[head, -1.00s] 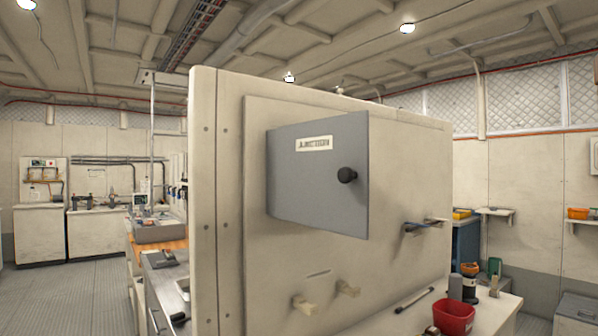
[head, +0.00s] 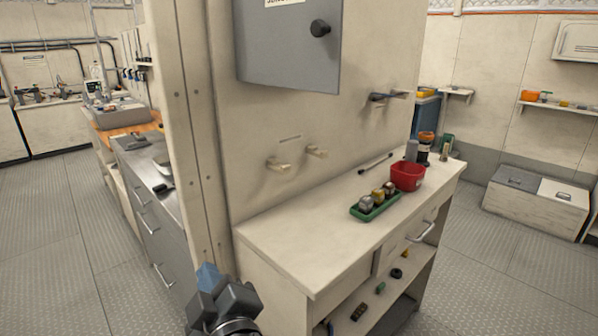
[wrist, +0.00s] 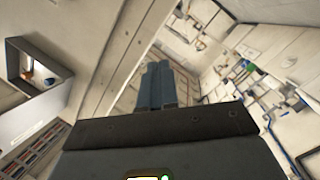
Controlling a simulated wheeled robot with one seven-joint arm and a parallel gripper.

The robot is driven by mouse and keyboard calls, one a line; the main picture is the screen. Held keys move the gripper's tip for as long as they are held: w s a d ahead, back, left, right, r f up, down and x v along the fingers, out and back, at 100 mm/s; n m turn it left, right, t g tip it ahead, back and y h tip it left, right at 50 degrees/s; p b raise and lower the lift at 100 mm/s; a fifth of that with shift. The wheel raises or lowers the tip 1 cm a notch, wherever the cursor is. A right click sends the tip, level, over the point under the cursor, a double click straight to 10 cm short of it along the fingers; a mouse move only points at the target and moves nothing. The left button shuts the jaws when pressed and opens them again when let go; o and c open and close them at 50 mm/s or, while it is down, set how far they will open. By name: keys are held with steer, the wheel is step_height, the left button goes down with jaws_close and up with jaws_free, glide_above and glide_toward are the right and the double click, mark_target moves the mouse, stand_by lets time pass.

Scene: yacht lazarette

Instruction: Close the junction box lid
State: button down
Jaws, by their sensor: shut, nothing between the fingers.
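The grey junction box lid (head: 285,45) is on the cream panel in the head view, its top cut off by the frame. It carries a label and a black knob (head: 320,28) near its right edge. Its right side stands out from the panel, so it is ajar, apparently hinged at the left. The box interior is hidden behind it. My gripper (head: 208,275) is low in the head view, left of the bench, well below the lid and apart from it. In the wrist view my gripper's fingers (wrist: 158,85) are together, holding nothing.
A bench (head: 320,235) juts out below the lid, with a green tray (head: 375,208) and a red bin (head: 407,176) on it. Two pegs (head: 297,158) and a bracket (head: 388,97) stick out of the panel. Floor (head: 75,235) is clear at the left.

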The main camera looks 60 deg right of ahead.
mark_target(316, 27)
steer(key=w+d+r+m+g+h, duration=0.15)
steer(key=r+m+g+h, duration=0.3)
steer(key=r, duration=0.65)
steer(key=w+d+r+m+g+h, duration=0.1)
steer(key=w+r+m+g+h, duration=0.15)
steer(key=r+m+h, duration=0.55)
steer(key=s+a+r+m+g+y, duration=0.1)
steer(key=s+r+m+g+y, duration=0.1)
steer(key=s+r+m+g, duration=0.5)
steer(key=s+a+r+m+g+y, duration=0.25)
steer(key=r+m+g, duration=0.2)
steer(key=r, duration=0.55)
steer(key=shift+n, duration=0.4)
steer(key=p+x, duration=0.4)
steer(key=x, duration=1)
steer(key=shift+d, duration=0.25)
steer(key=shift+f, duration=0.1)
steer(key=shift+d, duration=0.15)
